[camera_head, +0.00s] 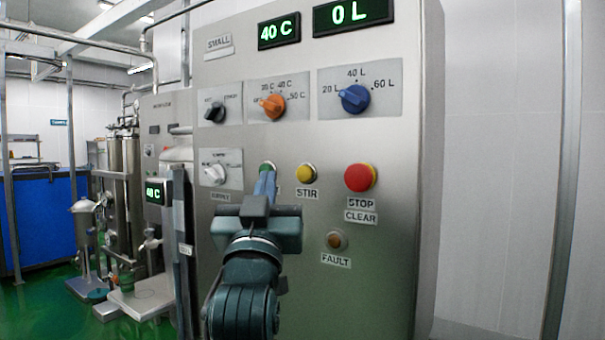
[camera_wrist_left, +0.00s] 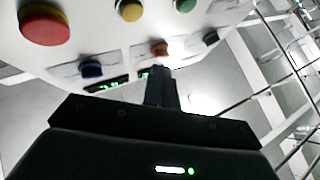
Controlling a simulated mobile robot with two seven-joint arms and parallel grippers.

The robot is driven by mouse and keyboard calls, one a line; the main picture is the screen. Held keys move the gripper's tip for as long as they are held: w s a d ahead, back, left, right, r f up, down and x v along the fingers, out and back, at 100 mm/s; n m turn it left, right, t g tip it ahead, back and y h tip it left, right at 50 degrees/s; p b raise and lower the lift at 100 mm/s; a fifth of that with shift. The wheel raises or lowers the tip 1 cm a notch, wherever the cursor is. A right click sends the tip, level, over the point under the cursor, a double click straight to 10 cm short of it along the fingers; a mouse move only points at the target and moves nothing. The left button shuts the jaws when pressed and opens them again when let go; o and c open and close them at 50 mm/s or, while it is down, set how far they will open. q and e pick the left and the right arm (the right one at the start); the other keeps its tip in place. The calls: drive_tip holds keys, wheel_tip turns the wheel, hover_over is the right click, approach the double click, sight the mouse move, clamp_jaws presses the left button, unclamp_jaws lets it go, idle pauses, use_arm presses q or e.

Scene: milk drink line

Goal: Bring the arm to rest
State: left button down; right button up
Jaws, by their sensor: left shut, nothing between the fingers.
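My left gripper (camera_head: 265,184) is shut and empty, in front of the steel control panel (camera_head: 300,210). In the head view its fingers overlap the lower part of the green button (camera_head: 267,166). In the left wrist view the shut fingers (camera_wrist_left: 160,86) show apart from the green button (camera_wrist_left: 185,5), with the panel inverted. My right gripper is in neither view.
The panel has a yellow STIR button (camera_head: 306,173), a red STOP button (camera_head: 360,177), an orange knob (camera_head: 272,106) and a blue knob (camera_head: 354,98). Displays read 40 C (camera_head: 279,30) and 0 L (camera_head: 353,13). A blue tank (camera_head: 45,215) stands far left.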

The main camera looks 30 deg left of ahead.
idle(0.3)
use_arm(q)
drive_tip(key=w+d+f+m+g+h, duration=0.1)
drive_tip(key=w+d+f+m+h, duration=0.2)
drive_tip(key=f, duration=0.5)
drive_tip(key=w+d+f+m+h, duration=0.2)
drive_tip(key=w+f+h, duration=0.15)
drive_tip(key=f, duration=0.55)
drive_tip(key=s+d+f+m+g+h, duration=0.2)
drive_tip(key=f, duration=0.7)
drive_tip(key=s+d+f+m+g+h, duration=0.1)
drive_tip(key=d+f+g+h, duration=0.15)
drive_tip(key=f, duration=0.65)
drive_tip(key=s+d+f+g+h, duration=0.2)
drive_tip(key=s+d+f+g, duration=0.1)
drive_tip(key=s+f, duration=0.7)
drive_tip(key=s+d+f+g+h, duration=0.1)
drive_tip(key=s+d+f+g, duration=0.2)
drive_tip(key=s+f, duration=0.6)
wheel_tip(320, 180, down, 6)
drive_tip(key=shift+s+d+r+h, duration=0.1)
drive_tip(key=shift+s+d+h, duration=0.05)
drive_tip(key=shift+s+h, duration=0.25)
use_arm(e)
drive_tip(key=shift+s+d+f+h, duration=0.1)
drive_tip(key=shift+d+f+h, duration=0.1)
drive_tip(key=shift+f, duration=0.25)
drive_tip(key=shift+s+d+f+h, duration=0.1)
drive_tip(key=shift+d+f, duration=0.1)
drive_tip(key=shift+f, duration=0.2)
